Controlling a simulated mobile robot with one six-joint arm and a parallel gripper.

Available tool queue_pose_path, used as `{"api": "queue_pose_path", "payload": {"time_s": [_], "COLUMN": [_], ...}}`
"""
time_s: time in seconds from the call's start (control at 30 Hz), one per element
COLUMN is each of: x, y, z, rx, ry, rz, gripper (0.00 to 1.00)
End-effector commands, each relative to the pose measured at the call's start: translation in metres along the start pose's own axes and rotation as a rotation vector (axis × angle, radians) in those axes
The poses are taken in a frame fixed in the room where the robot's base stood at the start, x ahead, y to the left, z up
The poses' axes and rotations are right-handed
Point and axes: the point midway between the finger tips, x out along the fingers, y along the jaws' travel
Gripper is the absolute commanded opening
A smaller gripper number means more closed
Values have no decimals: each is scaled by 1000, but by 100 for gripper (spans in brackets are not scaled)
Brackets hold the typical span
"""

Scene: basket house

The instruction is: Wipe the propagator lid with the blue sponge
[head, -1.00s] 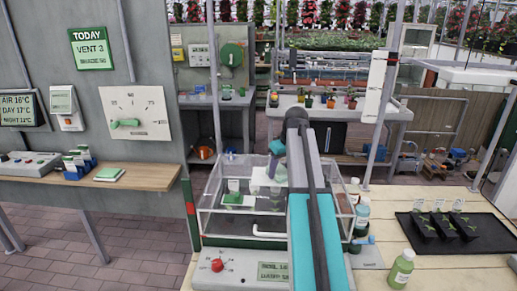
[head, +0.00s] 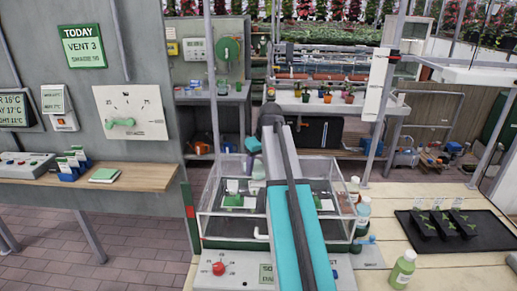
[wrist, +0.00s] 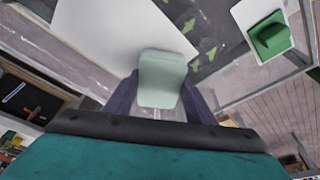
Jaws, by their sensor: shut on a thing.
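The propagator (head: 225,238) stands on the bench with its clear lid (head: 206,212) over it. Green and white things show through the lid. My gripper (head: 255,160) is above the lid's back part, partly hidden behind my arm in the head view. In the wrist view, my gripper (wrist: 160,95) has its dark purple fingers on both sides of a pale blue-green block, which looks like the sponge (wrist: 162,78). It is held between them. I cannot tell whether the sponge touches the lid.
Bottles (head: 362,214) stand close at the lid's right side. A green bottle (head: 402,270) stands at the front right. A black tray (head: 480,240) with several seedling pots lies on the bench. A control panel with a red knob (head: 219,268) is in front of the propagator.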

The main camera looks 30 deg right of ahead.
Motion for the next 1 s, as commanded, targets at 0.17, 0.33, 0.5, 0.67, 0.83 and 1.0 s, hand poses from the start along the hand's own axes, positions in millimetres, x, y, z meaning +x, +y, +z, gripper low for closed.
{"api": "queue_pose_path", "payload": {"time_s": [0.17,0.33,0.5,0.67,0.83,1.0], "x": [-23,-37,-52,-62,-65,-64], "y": [1,2,2,2,2,1], "z": [-8,-12,-16,-19,-20,-20], "rx": [1,1,2,2,2,1], "ry": [3,2,1,2,2,2], "rz": [2,2,2,3,3,2], "gripper": [28,28,28,28,28,28]}}
